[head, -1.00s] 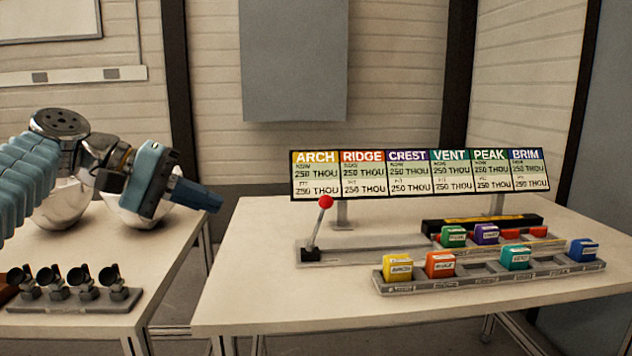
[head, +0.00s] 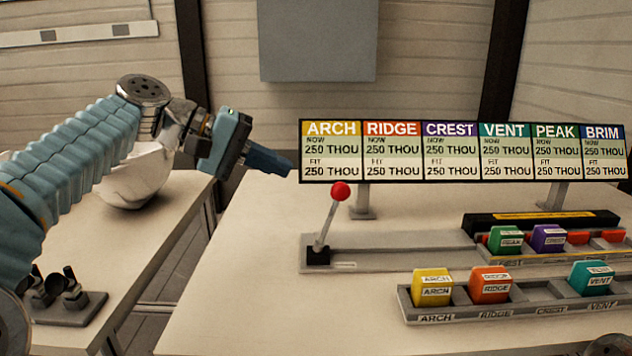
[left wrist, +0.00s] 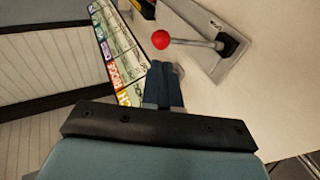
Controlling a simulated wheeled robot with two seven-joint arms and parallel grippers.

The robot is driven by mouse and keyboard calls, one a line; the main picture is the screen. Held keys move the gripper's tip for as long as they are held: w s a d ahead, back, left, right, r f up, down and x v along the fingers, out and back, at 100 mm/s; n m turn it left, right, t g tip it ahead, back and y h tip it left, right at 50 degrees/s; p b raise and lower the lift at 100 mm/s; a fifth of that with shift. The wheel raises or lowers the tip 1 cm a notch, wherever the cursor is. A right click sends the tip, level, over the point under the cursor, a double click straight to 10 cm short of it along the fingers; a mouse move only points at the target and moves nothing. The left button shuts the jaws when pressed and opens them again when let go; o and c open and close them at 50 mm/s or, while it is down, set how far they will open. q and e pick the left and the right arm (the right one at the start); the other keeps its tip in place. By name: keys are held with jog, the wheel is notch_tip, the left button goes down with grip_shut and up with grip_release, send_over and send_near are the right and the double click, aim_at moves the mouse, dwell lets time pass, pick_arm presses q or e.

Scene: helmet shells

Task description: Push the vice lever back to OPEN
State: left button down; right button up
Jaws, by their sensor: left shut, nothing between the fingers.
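The vice lever (head: 326,228) is a grey rod with a red ball knob (head: 341,191), rising from a black pivot at the left end of a long grey base (head: 405,255). It leans slightly right. My left gripper (head: 288,167) is shut and empty, in the air up and to the left of the knob, apart from it. In the left wrist view the shut blue fingers (left wrist: 165,88) point toward the red knob (left wrist: 160,40), with a gap between. My right gripper is not clearly in view; only a dark part shows at the bottom right edge.
A sign board (head: 462,151) with coloured headings stands behind the lever. A grey rack (head: 465,312) holds yellow, orange and teal blocks; green and purple blocks sit behind it. The table front-left of the lever is clear. A white shell (head: 135,185) is on the left table.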

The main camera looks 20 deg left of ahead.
pick_arm(q)
send_over(332, 217)
jog(key=s+a, duration=0.1)
jog(key=a, duration=0.2)
jog(key=f, duration=0.3)
jog(key=shift+s+d+f, duration=0.1)
jog(key=shift+d+f, duration=0.1)
jog(key=shift+f, duration=0.1)
